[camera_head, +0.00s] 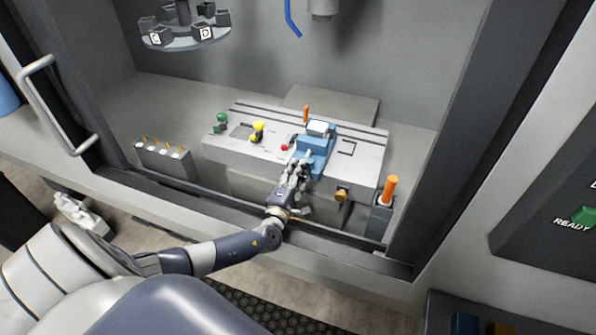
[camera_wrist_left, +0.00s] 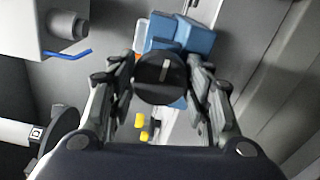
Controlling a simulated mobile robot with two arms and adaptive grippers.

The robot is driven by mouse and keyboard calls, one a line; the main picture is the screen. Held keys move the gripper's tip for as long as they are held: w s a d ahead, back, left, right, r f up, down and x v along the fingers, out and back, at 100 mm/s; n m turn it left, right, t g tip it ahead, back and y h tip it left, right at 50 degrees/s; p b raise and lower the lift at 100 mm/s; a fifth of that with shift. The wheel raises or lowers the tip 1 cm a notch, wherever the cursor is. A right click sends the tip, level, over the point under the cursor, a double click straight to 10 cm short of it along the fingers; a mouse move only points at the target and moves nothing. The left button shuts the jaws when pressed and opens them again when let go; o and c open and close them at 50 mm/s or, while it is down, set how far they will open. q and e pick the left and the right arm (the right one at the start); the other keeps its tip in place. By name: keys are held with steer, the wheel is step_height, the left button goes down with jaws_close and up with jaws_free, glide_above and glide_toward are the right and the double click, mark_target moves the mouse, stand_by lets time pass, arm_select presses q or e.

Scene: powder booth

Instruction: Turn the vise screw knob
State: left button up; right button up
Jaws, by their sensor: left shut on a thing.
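The blue vise (camera_head: 313,160) stands on the right part of the grey slotted table (camera_head: 225,148) inside the booth. Its dark round screw knob (camera_wrist_left: 160,76), with a pale line across its face, shows in the left wrist view. My left gripper (camera_head: 297,172) reaches in over the booth's front edge to the front of the vise. In the left wrist view the fingers (camera_wrist_left: 161,84) lie on both sides of the knob, shut on it. In the head view the gripper hides the knob. My right gripper is not in view.
Green (camera_head: 221,119) and yellow (camera_head: 258,130) pieces stand left of the vise. A grey block with several small pegs (camera_head: 162,152) is at the left. An orange-handled tool (camera_head: 391,188) stands at the right. A round carousel (camera_head: 184,38) hangs at upper left.

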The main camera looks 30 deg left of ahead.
arm_select(q)
steer(key=shift+m, duration=0.7)
steer(key=o, duration=1.1)
steer(key=shift+c, duration=0.2)
steer(key=v, duration=1.2)
